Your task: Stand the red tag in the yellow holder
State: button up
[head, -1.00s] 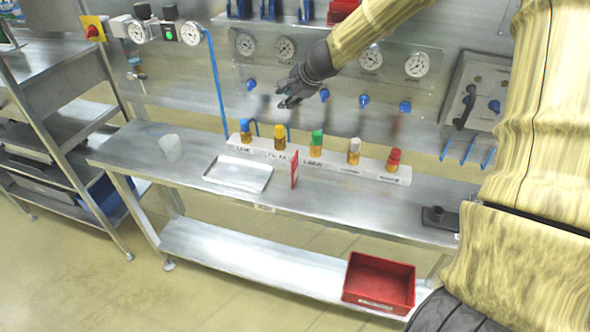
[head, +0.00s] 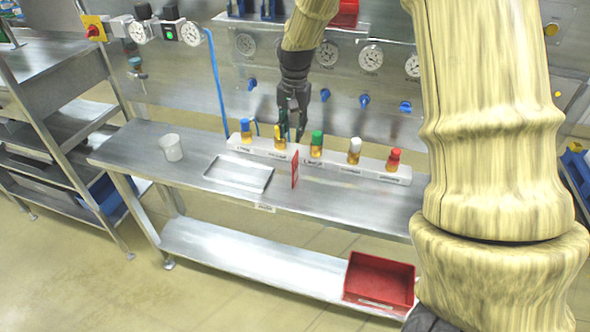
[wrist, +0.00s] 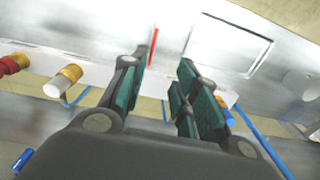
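The red tag (head: 295,170) is a thin upright panel at the front of the white rack (head: 342,167), beside the tray. It shows edge-on as a red strip in the wrist view (wrist: 153,46). The only yellow piece I see at the rack is a yellow-capped vial (head: 280,144), second from the left; I cannot tell a separate yellow holder. My gripper (head: 292,138) points down over the rack near this vial. In the wrist view its fingers (wrist: 162,88) are apart with nothing held between them. They hide part of the rack and some vials.
Blue (head: 245,128), green (head: 316,142), white (head: 354,150) and red (head: 393,160) capped vials stand in the rack. A shallow metal tray (head: 240,186) and a white cup (head: 171,148) are on the bench. A red bin (head: 378,280) sits on the lower shelf.

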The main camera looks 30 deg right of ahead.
aim_at(295, 159)
jog(key=shift+s+d+f, duration=0.25)
jog(key=shift+s, duration=0.05)
notch_tip(295, 159, down, 5)
jog(key=shift+r+p, duration=0.15)
jog(key=shift+p, duration=0.6)
jog(key=shift+s+f+p, duration=0.15)
jog(key=shift+f+p, duration=0.35)
jog(key=shift+f, duration=0.15)
jog(key=shift+s+a+f+p, duration=0.15)
jog(key=shift+f+p, duration=0.8)
jog(key=shift+f, duration=1.25)
grip_shut()
